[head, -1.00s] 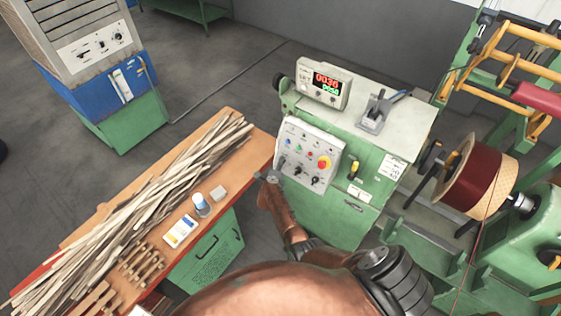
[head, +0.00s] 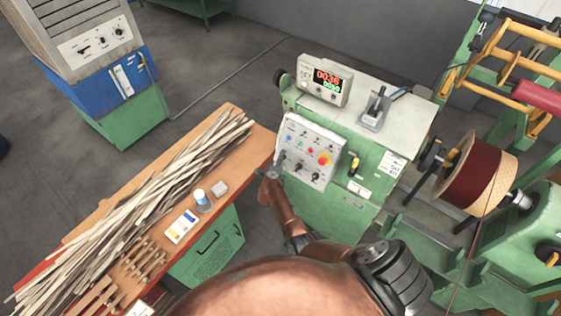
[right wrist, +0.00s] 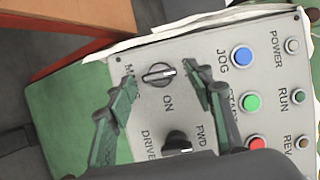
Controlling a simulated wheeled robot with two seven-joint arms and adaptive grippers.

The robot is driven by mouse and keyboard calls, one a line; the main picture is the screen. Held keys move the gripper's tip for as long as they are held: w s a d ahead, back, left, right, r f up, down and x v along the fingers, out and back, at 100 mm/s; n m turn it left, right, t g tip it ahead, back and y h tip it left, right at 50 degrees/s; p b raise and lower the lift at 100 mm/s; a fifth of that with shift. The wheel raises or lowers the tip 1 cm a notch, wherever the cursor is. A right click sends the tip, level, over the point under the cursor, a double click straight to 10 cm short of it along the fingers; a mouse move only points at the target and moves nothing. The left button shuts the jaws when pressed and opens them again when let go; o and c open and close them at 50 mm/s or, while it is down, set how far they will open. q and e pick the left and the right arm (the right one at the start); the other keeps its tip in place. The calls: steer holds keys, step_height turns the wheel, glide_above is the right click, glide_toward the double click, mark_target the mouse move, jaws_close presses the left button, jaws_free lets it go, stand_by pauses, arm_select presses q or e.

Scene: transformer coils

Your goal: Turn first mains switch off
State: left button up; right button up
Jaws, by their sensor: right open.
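The control panel (head: 316,146) is a grey plate with coloured buttons and a row of black rotary switches on the green machine. In the right wrist view, a rotary switch (right wrist: 158,74) beside the label "ON" has a partly hidden label starting with "M". Its grip lies roughly level across the picture. My right gripper (right wrist: 160,92) is open, with one finger on each side of this switch; whether they touch it cannot be told. In the head view the right gripper (head: 271,174) is at the panel's lower left edge. My left gripper is not in view.
A second switch (right wrist: 177,143), labelled "DRIVE", sits beside the first, partly hidden. Blue, green and red buttons are close by. A wooden table (head: 262,140) with wood strips stands left of the machine. A red digital display (head: 325,77) and wire spool (head: 470,172) are nearby.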

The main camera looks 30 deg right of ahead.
step_height(320, 180, up, 10)
stand_by(0.6)
stand_by(0.4)
